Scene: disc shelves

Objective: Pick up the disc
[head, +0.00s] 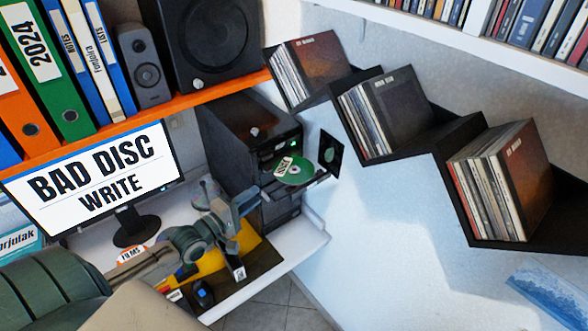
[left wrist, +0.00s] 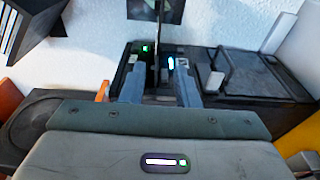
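A green disc (head: 294,170) with a white label lies on the pulled-out tray of the black computer tower (head: 250,130). My left gripper (head: 250,197) is in front of the tower, just left of the tray and disc. In the left wrist view its two fingers (left wrist: 158,82) stand apart, with a gap between them. A thin dark edge (left wrist: 157,40) lies in line with that gap; I cannot tell whether it is the disc or the tray. No contact with the disc is visible. My right gripper is in neither view.
A monitor (head: 98,180) reading "BAD DISC WRITE" stands left. An orange shelf (head: 190,92) with binders and speakers hangs above it. Black zigzag shelves (head: 440,140) with disc sleeves are on the right wall. Open space lies right of the tray.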

